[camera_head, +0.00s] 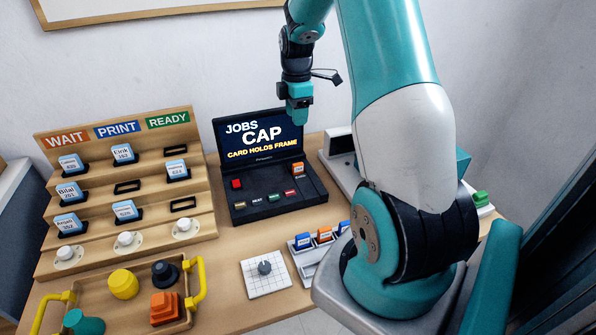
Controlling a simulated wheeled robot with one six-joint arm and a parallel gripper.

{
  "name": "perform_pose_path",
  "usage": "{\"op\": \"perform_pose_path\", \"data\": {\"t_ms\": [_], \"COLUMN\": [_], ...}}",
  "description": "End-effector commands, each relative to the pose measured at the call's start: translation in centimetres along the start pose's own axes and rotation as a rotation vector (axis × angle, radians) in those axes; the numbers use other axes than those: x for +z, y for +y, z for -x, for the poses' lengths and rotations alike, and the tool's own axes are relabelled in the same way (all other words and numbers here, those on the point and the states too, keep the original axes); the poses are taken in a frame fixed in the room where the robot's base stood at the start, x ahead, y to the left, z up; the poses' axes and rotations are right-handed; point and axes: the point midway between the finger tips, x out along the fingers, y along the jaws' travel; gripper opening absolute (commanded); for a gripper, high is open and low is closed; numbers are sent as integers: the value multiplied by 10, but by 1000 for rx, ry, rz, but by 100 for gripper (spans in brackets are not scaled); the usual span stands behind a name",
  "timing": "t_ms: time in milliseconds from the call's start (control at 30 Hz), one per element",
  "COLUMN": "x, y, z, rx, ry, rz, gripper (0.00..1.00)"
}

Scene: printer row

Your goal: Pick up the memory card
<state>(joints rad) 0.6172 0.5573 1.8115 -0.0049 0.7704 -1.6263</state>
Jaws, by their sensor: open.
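Several small card-like pieces are in view, and I cannot tell which is the memory card. A small orange and white card (298,169) stands upright at the right of the black console (262,213). A blue card (303,241), an orange card (324,234) and another blue card (344,227) stand in a white rack (309,260) at the table's front. My gripper (299,118) hangs in front of the console's screen, above and apart from the cards. It is open and appears empty; its fingers are small and dark here.
A stepped wooden rack (110,212) with labelled blue cards stands at left. A wooden tray (134,283) with yellow handles holds several coloured pieces. A white tile with a grey knob (265,268) lies front centre. My arm covers the right side of the table.

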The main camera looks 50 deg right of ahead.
Motion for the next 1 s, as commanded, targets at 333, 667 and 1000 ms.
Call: {"op": "perform_pose_path", "data": {"t_ms": [333,667,1000], "x": [8,8,8], "y": [1,1,1], "z": [-70,-120,-160], "rx": [-9,-4,-6], "ry": [-4,-3,-3], "rz": [9,9,8], "gripper": [45,45,45]}}
